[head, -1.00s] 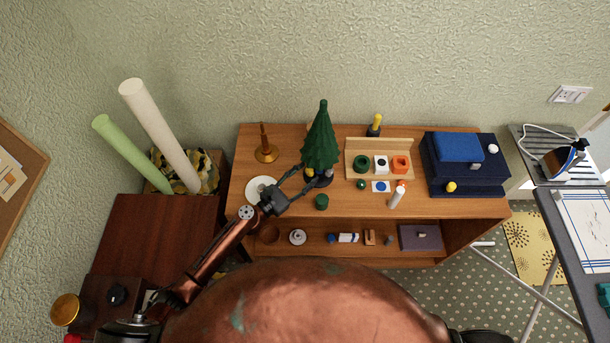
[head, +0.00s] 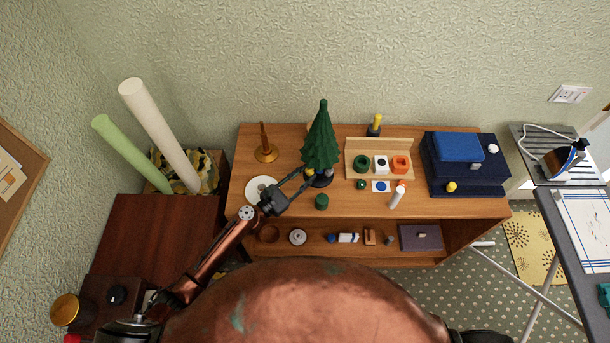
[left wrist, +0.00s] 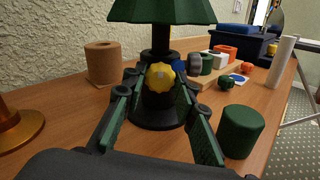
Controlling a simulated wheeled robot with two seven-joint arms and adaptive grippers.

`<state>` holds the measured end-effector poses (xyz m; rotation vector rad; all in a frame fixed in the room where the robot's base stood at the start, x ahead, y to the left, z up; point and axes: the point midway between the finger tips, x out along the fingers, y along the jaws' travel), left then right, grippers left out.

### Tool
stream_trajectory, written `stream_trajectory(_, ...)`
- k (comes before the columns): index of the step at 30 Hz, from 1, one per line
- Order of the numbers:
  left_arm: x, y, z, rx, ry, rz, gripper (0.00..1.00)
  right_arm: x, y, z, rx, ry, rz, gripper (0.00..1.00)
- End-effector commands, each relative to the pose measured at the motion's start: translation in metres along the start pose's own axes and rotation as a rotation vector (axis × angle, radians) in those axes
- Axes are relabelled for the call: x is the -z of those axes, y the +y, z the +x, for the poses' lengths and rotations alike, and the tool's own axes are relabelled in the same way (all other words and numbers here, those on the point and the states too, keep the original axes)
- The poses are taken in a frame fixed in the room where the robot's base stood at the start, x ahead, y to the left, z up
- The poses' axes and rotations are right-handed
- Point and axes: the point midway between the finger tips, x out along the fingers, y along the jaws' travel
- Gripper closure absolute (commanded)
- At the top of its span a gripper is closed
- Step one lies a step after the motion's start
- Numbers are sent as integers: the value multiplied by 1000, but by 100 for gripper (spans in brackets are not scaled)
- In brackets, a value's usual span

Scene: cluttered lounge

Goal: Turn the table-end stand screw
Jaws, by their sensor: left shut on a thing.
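A green toy tree (head: 321,140) stands upright on the wooden table in a dark round stand (left wrist: 155,112). The wrist view shows several coloured screw knobs around the stand: a yellow one (left wrist: 160,77) facing me, a grey one (left wrist: 194,64) at right and a blue one (left wrist: 180,67) partly hidden behind. My left gripper (head: 308,176) reaches to the stand from the front left. In the left wrist view its fingertips (left wrist: 160,82) lie on either side of the yellow screw, shut on it. My right gripper is not in view.
A green cylinder (left wrist: 243,131) stands close to the right finger. A brown cork-like cylinder (left wrist: 102,64) and a brass-coloured stand (head: 264,150) are to the left. A white plate (head: 262,190) lies under the arm. A wooden rack (head: 372,146) and white cylinder (head: 397,197) are to the right.

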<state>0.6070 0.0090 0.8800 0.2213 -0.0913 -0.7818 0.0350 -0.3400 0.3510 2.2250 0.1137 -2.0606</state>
Motion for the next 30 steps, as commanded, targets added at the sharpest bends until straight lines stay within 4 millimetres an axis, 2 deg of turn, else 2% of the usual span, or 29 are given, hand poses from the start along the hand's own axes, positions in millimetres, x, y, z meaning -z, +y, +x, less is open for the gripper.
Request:
stream_trajectory(8, 2, -1, 0, 0, 0, 162, 98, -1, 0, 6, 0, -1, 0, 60)
stream_trajectory(30, 3, -1, 0, 2, 1, 862, 98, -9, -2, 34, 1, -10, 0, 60)
